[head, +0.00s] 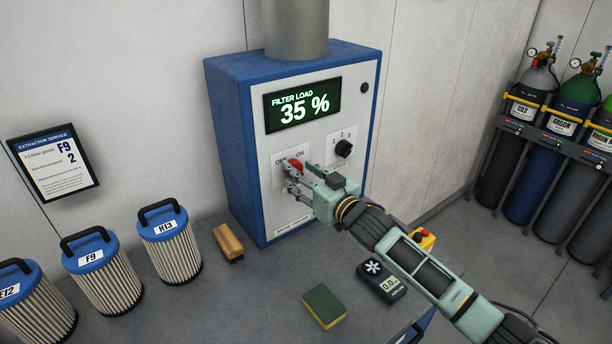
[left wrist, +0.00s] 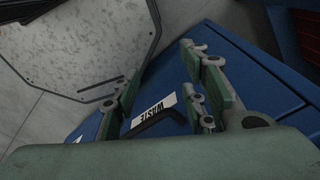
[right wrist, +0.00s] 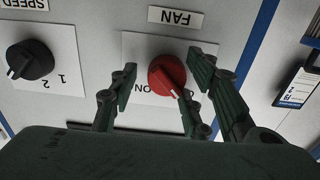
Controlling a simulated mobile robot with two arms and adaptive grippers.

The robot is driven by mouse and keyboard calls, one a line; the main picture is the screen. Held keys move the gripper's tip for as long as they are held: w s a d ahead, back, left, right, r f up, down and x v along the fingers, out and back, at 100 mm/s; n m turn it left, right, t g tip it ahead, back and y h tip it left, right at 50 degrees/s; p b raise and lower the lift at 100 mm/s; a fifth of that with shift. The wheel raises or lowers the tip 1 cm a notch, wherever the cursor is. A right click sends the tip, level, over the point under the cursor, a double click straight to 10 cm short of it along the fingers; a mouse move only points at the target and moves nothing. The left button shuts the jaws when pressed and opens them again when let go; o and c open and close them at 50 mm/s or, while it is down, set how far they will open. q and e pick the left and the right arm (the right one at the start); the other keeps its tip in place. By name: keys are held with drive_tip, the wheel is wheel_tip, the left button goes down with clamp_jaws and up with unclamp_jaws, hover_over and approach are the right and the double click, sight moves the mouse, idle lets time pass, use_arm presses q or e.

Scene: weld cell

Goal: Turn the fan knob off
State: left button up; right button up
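In the right wrist view, the red knob (right wrist: 166,72) has a white pointer aimed down and slightly right, between the upside-down ON lettering and the partly hidden OFF lettering. My right gripper (head: 290,182) is at the panel, open, with its fingers on either side of the knob; I cannot tell whether they touch it. My left gripper (left wrist: 162,88) is open and empty above a blue bin with a WASTE label (left wrist: 168,107).
A black speed knob (head: 344,148) sits beside the fan knob, below the display (head: 302,104) reading 35 %. Gas cylinders (head: 530,150) are at right.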

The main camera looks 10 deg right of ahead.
drive_tip(key=v, duration=1.2)
drive_tip(key=shift+f, duration=0.15)
